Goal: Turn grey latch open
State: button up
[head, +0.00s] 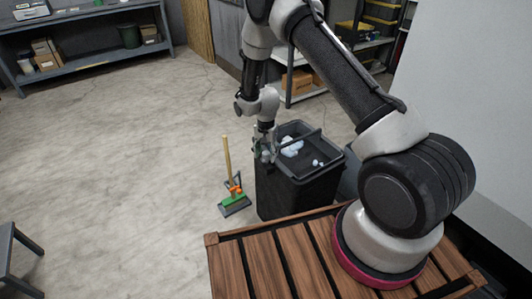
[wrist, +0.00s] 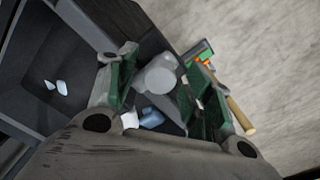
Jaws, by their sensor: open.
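My gripper (head: 265,152) hangs at the left rim of a dark bin in the head view. In the wrist view my gripper (wrist: 163,82) is open, with green pads on both fingers. A light grey rounded piece (wrist: 158,74) shows between the fingers, with a gap visible on either side. I cannot tell for sure whether this piece is the grey latch. In the head view no latch can be made out, as my gripper covers that part of the bin.
The dark open bin (head: 291,192) holds several pale crumpled pieces. A broom (head: 234,203) with a green head and wooden handle stands left of it. A slatted wooden surface (head: 262,268) lies in front. Shelves (head: 88,62) stand at the back left.

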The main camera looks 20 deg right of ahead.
jog(key=c, duration=1.1)
jog(key=shift+o, duration=0.2)
jog(key=shift+n, duration=0.3)
jog(key=n, duration=0.3)
jog(key=shift+n, duration=0.4)
jog(key=n, duration=0.4)
jog(key=shift+n, duration=0.3)
jog(key=n, duration=0.4)
jog(key=shift+n, duration=2.4)
